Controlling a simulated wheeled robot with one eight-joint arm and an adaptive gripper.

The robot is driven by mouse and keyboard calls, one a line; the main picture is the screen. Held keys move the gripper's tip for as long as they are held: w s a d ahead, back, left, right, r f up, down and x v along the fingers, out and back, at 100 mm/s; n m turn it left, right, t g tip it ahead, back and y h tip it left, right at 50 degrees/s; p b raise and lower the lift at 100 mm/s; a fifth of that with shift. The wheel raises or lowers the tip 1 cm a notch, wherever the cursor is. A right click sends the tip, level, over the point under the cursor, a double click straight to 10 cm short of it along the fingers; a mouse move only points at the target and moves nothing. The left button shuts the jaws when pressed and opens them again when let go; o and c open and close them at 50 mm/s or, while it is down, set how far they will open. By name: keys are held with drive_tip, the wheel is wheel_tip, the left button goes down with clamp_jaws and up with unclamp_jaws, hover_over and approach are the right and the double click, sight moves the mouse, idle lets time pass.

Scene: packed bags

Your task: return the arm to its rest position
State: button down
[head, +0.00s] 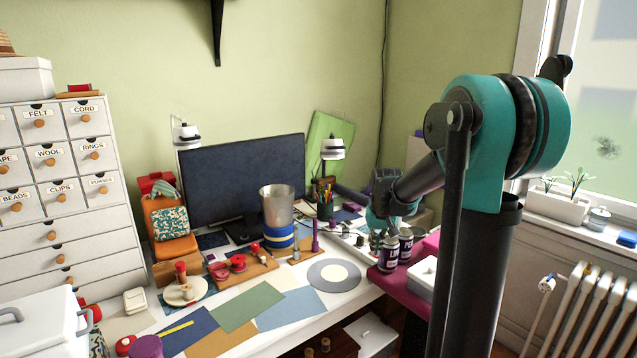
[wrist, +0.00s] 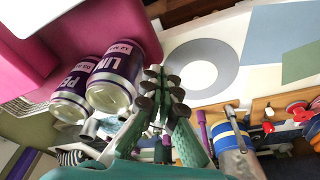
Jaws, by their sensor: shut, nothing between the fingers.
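My teal-and-dark arm reaches from the right of the head view out over the desk. My gripper (head: 376,240) is low at the desk's right part, close beside two purple-labelled cans. In the wrist view my gripper (wrist: 162,88) has its dark fingertips together, with nothing held between them. The can marked "LIN" (wrist: 110,82) is just left of the fingers, and the can marked "PE" (wrist: 75,88) is farther left. The cans also show in the head view, one in front (head: 388,256) and one behind (head: 405,244). Whether the gripper touches a can is unclear.
A magenta surface (head: 393,283) lies under the cans, with a white box (head: 422,277) to the right. A grey-and-white disc (head: 334,276) lies flat on the desk. A metal tumbler (head: 277,206), a monitor (head: 240,180) and a lamp (head: 333,148) stand farther left and back.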

drive_tip(key=s+f+t, duration=0.1)
drive_tip(key=s+f, duration=0.3)
drive_tip(key=s, duration=0.9)
drive_tip(key=s+d+f, duration=0.1)
drive_tip(key=s+f, duration=0.4)
drive_tip(key=s, duration=0.8)
drive_tip(key=shift+s+t, duration=0.2)
drive_tip(key=shift+t, duration=0.2)
